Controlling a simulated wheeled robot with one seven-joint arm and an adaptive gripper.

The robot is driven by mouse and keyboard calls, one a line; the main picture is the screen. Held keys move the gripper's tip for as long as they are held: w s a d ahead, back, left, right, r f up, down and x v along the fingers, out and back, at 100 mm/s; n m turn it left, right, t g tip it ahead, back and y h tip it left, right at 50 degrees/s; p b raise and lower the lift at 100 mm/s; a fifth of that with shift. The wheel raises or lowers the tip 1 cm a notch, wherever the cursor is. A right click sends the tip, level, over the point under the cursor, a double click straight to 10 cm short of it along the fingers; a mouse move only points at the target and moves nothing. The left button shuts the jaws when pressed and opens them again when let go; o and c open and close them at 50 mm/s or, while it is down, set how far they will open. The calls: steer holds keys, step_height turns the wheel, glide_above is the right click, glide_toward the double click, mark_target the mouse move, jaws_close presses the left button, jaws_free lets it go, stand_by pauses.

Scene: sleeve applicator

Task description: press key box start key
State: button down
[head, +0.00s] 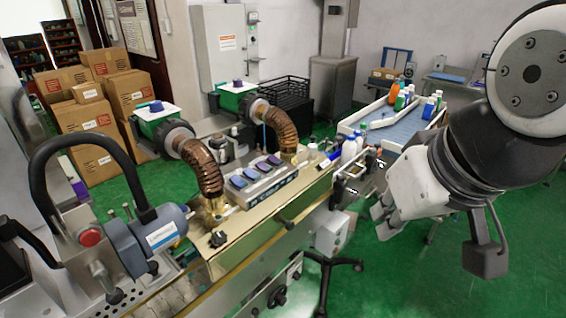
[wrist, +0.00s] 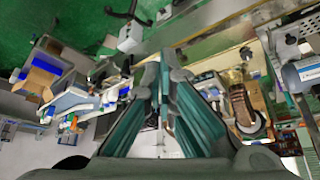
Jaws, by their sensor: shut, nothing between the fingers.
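A low grey box with a row of several purple and blue blocks on top (head: 262,174) sits on the machine's bench between two brown ribbed hoses. It looks like the key box, but I cannot read any marking or tell which key is start. A red round button (head: 89,236) is on the metal housing at the far left. My gripper (head: 382,218) is right of the bench, clear of the box and apart from it. In the wrist view my gripper's dark teal fingers (wrist: 164,66) come together at the tips, with nothing between them.
The bench (head: 245,225) runs diagonally across the middle. White bottles (head: 349,150) and a metal bracket stand near its right end. A conveyor (head: 385,130) with bottles is behind. A white box (head: 332,234) hangs at the bench's front side. Cartons (head: 92,118) are stacked at left. Green floor is open at right.

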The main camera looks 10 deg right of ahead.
steer(key=shift+s+a, duration=0.15)
steer(key=shift+f, duration=0.1)
steer(key=w+d+f+m+g+y+b, duration=0.1)
steer(key=w+d+f+m+y+b, duration=0.25)
steer(key=w+f+b, duration=1)
steer(key=w+d+f+m+y+b, duration=0.25)
steer(key=w+f+m+b, duration=0.25)
steer(key=w+f+b, duration=0.85)
steer(key=w+d+f+m+t+b, duration=0.1)
steer(key=w+d+f+m+b, duration=0.2)
steer(key=d+f, duration=0.4)
steer(key=w+d+f+m+t+h+b, duration=0.1)
steer(key=w+d+f+m+b, duration=0.2)
steer(key=f, duration=1.6)
steer(key=w+d+f+m+t+h+b, duration=0.1)
steer(key=w+d+f+m+b, duration=0.3)
steer(key=d+f+b, duration=0.5)
steer(key=w+d+f, duration=0.2)
steer(key=d+f, duration=0.2)
steer(key=shift+f+b, duration=0.15)
steer(key=shift+b, duration=0.25)
steer(key=shift+w, duration=0.2)
